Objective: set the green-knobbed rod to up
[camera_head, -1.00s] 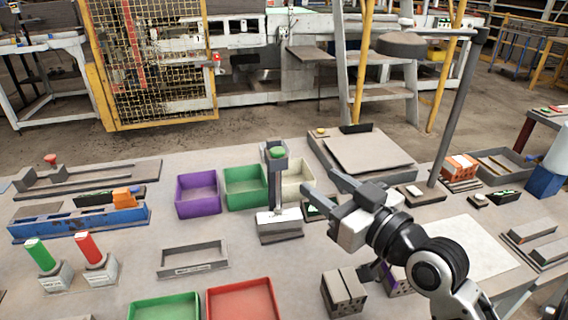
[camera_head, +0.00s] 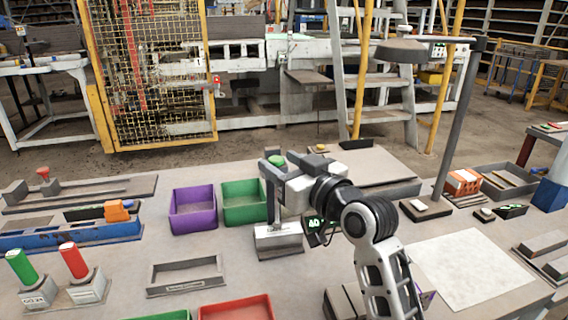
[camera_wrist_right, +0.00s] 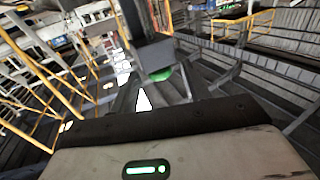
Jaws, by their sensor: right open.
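The green-knobbed rod has a green knob (camera_head: 276,160) at the top of a grey upright post (camera_head: 271,208). The post rises from a pale base block (camera_head: 278,240) on the table. My right gripper (camera_head: 272,173) is open and sits at the top of the post, just below the knob, with its arm coming from the right. It hides part of the rod. In the right wrist view the green knob (camera_wrist_right: 160,74) shows under a dark block between the jaws. I cannot tell whether the jaws touch it. My left gripper is not in view.
A purple bin (camera_head: 193,222) and a green bin (camera_head: 244,213) stand left of the rod. A small display (camera_head: 315,226) is close to its right, under my arm. A lamp post (camera_head: 459,125) stands further right. A grey frame tray (camera_head: 187,290) lies in front.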

